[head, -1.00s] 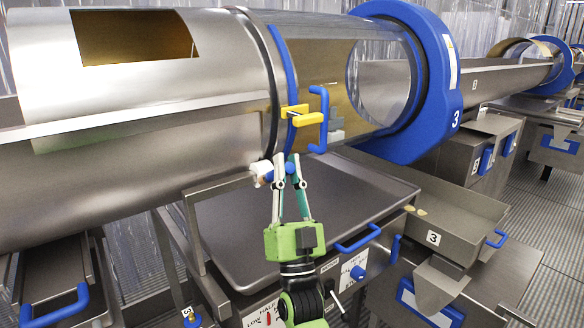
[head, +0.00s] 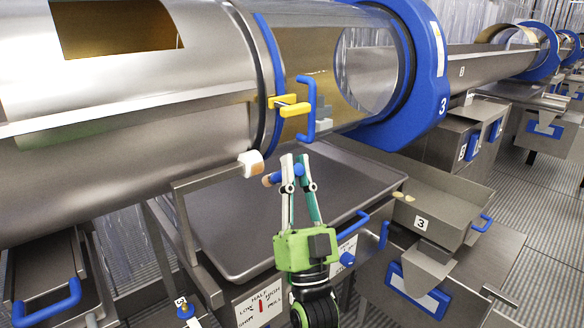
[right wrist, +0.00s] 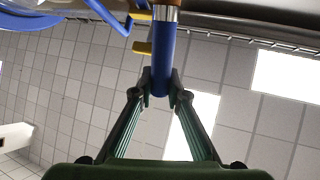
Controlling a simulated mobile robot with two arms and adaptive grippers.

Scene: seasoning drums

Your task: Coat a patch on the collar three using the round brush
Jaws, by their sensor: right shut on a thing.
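Collar three is the big blue ring (head: 428,100) marked 3, around the right end of the clear drum section in the head view. My right gripper (head: 295,165) is below and left of it, in front of the tray. It is shut on the round brush (head: 272,179), which has a blue handle and a tan tip pointing left, apart from the collar. The right wrist view shows the blue handle (right wrist: 161,65) between my fingertips (right wrist: 160,85), with a metal band above it; the tip is cut off there. My left gripper is out of view.
A yellow latch (head: 289,105) and blue handle (head: 312,108) stick out from the drum above my gripper. A metal tray (head: 250,225) and a bin (head: 440,205) marked 3 lie below.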

